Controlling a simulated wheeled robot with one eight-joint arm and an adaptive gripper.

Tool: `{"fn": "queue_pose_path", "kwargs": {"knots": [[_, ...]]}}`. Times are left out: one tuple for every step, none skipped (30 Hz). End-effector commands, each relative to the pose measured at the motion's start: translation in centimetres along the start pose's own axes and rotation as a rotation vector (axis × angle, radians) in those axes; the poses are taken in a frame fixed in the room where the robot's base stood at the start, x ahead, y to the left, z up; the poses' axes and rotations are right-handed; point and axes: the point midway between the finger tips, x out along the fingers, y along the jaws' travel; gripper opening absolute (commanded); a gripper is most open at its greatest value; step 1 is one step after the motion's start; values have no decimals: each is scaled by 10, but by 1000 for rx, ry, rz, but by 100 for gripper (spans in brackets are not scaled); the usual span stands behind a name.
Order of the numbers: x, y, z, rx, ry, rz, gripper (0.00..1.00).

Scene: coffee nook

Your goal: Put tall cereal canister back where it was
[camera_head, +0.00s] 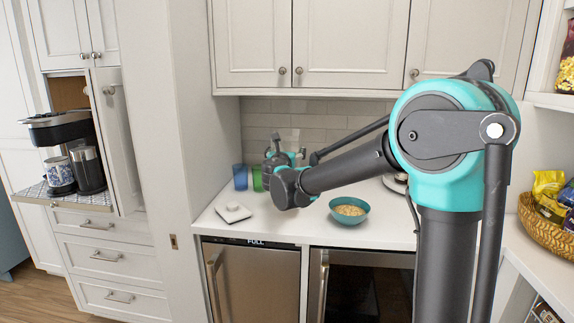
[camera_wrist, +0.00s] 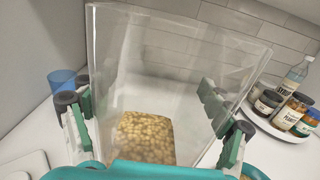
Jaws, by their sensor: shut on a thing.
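The tall cereal canister (camera_wrist: 180,75) is a clear, straight-walled container with pale round cereal in its lower part in the wrist view. My gripper (camera_wrist: 155,118) is shut on it, with green-padded fingers on its left and right walls. In the head view my gripper (camera_head: 284,158) is over the back of the white counter, partly hidden by my own arm, and the canister shows only faintly there. I cannot tell whether its base touches the counter. A flat white square piece, perhaps a lid (camera_head: 234,212), lies on the counter.
A teal bowl of cereal (camera_head: 350,218) stands right of the white piece. A blue cup (camera_head: 240,178) and a green cup (camera_head: 257,180) stand at the back left. A round white tray (camera_wrist: 262,124) holds several jars and a bottle on the right. Cabinets hang above.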

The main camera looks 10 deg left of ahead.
Motion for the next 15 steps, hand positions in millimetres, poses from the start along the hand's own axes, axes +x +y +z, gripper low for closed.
{"fn": "queue_pose_path", "kwargs": {"knots": [[0,0,-4,-1,0,0,24],[0,0,-6,-1,0,0,24],[0,0,-8,-1,0,0,24],[0,0,-10,-1,0,0,24],[0,0,-12,0,0,0,24],[0,0,-16,0,0,0,24],[0,0,-21,0,0,0,24],[0,0,-25,0,0,0,24],[0,0,-31,0,0,0,24],[1,0,-34,0,0,0,24],[1,0,-38,0,0,0,24],[1,0,-42,-1,0,0,24],[0,0,-44,-1,0,0,24],[0,0,-45,-1,0,0,24],[0,0,-46,-1,0,0,24]]}}
